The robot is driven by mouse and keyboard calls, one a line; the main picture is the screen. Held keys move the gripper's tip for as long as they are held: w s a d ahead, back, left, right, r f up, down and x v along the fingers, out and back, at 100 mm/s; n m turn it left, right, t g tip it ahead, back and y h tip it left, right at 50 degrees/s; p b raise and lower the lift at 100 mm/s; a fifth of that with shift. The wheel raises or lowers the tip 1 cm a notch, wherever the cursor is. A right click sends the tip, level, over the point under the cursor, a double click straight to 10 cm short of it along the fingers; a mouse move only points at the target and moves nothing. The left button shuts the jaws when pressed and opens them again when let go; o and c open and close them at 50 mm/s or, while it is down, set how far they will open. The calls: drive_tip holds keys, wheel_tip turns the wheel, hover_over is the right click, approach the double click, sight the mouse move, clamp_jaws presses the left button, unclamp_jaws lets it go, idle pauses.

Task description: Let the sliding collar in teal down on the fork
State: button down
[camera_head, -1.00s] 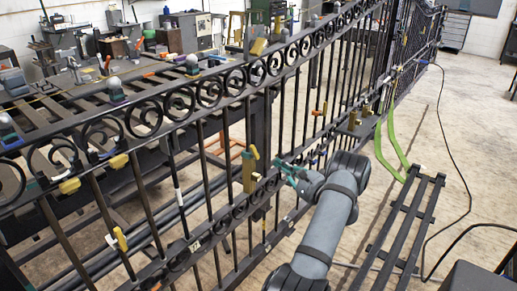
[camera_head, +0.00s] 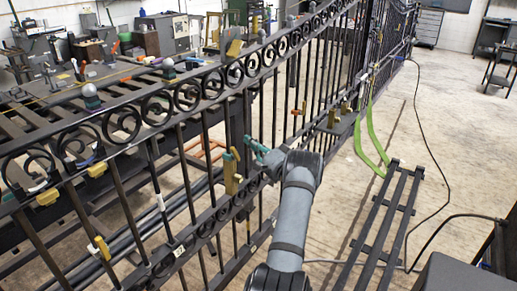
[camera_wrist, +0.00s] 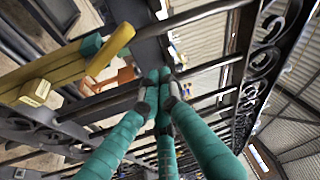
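A yellow latch piece (camera_head: 231,178) with a small teal part (camera_head: 236,154) at its top is on the gate bars in the head view. In the wrist view the yellow piece (camera_wrist: 62,75) lies at upper left, and its teal end (camera_wrist: 91,45) faces the bars. This teal part may be the collar; I cannot tell the fork apart from the yellow piece. My gripper (camera_head: 249,143), with teal fingers, is just right of and slightly above the teal part, apart from it. In the wrist view its fingertips (camera_wrist: 158,74) meet, with nothing visible between them.
The black scroll gate (camera_head: 190,95) runs diagonally, its bars close around my gripper. Other yellow latches (camera_head: 98,170) sit along it. A workbench (camera_head: 105,75) stands behind it. A black slatted rack (camera_head: 388,215) and green straps (camera_head: 370,142) are at right; the floor beyond is open.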

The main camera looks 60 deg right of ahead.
sight(235, 154)
drive_tip(key=shift+w+a+f, duration=0.1)
drive_tip(key=shift+a+f, duration=0.2)
drive_tip(key=shift+a, duration=0.3)
drive_tip(key=shift+w+a+f, duration=0.1)
drive_tip(key=shift+a+f, duration=0.15)
drive_tip(key=shift+a, duration=0.3)
drive_tip(key=shift+a+f, duration=0.3)
drive_tip(key=shift+a, duration=0.3)
drive_tip(key=shift+a+f+n+b, duration=0.15)
drive_tip(key=shift+n+b, duration=0.15)
drive_tip(key=shift+b, duration=0.6)
